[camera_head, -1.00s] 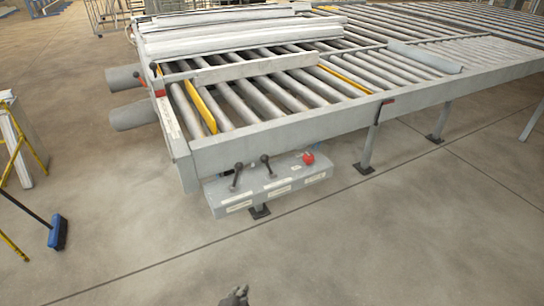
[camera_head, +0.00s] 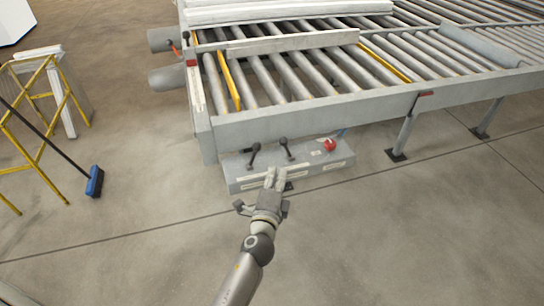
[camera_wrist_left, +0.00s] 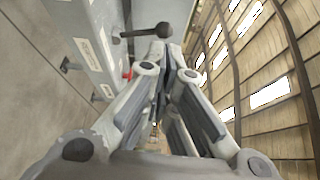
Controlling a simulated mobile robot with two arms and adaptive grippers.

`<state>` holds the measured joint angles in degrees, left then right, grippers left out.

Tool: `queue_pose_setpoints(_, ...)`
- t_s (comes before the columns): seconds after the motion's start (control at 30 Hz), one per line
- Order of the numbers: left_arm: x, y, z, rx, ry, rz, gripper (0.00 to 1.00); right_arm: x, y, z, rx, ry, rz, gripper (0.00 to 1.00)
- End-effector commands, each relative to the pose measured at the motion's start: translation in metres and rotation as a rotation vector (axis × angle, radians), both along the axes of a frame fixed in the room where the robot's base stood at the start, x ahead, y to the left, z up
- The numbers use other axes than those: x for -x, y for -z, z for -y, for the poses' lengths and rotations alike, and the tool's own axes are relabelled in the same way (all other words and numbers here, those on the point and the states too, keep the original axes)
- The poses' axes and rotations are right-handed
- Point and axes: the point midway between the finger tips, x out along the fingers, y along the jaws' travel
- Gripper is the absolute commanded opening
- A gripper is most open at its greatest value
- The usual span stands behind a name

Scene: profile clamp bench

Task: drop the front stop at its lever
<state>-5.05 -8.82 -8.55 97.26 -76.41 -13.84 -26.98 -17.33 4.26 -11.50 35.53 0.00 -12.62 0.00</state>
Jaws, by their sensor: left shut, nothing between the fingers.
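The control box (camera_head: 344,151) is grey with white label strips too small to read. It carries a left lever (camera_head: 253,153) and a right lever (camera_head: 287,150), both with dark knobs and standing up. My left gripper (camera_head: 276,174) is shut and empty, in front of the box below the levers. In the left wrist view a black-knobbed lever (camera_wrist_left: 145,32) lies just beyond my fingertips (camera_wrist_left: 164,45); I cannot tell if they touch. Yellow bars lie among the rollers, one at the left (camera_head: 229,82) and one further right (camera_head: 384,62); I cannot tell which is the front stop.
A red button (camera_head: 330,144) sits right of the levers. The roller table's grey front rail (camera_head: 300,118) runs above and behind the box. A pale profile (camera_head: 290,43) lies across the rollers. A blue broom (camera_head: 95,182) and yellow stand are at left. The floor in front is clear.

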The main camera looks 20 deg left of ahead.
Motion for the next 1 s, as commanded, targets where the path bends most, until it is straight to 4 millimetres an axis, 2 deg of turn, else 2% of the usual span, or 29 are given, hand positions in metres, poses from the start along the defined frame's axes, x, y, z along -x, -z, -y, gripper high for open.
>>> queue_pose_setpoints(0.17, -0.019, -0.001, -0.002, -0.001, -0.001, 0.002, 0.00, 0.000, -0.003, 0.001, 0.001, -0.001, 0.000, 0.40)
queue_pose_setpoints(0.6, -0.101, 0.004, -0.009, 0.001, 0.000, 0.001, 0.00, -0.001, 0.002, 0.006, 0.006, -0.002, 0.000, 0.40)
queue_pose_setpoints(0.67, -0.093, 0.000, -0.021, -0.002, -0.002, -0.004, 0.00, -0.001, -0.009, 0.006, 0.007, -0.002, 0.001, 0.40)
queue_pose_setpoints(0.8, -0.085, -0.001, -0.037, 0.000, -0.001, -0.002, 0.00, -0.002, -0.015, 0.008, 0.010, -0.002, 0.002, 0.40)
queue_pose_setpoints(1.0, -0.081, 0.000, -0.045, 0.001, 0.000, -0.001, 0.00, -0.003, -0.018, 0.008, 0.010, -0.002, 0.003, 0.40)
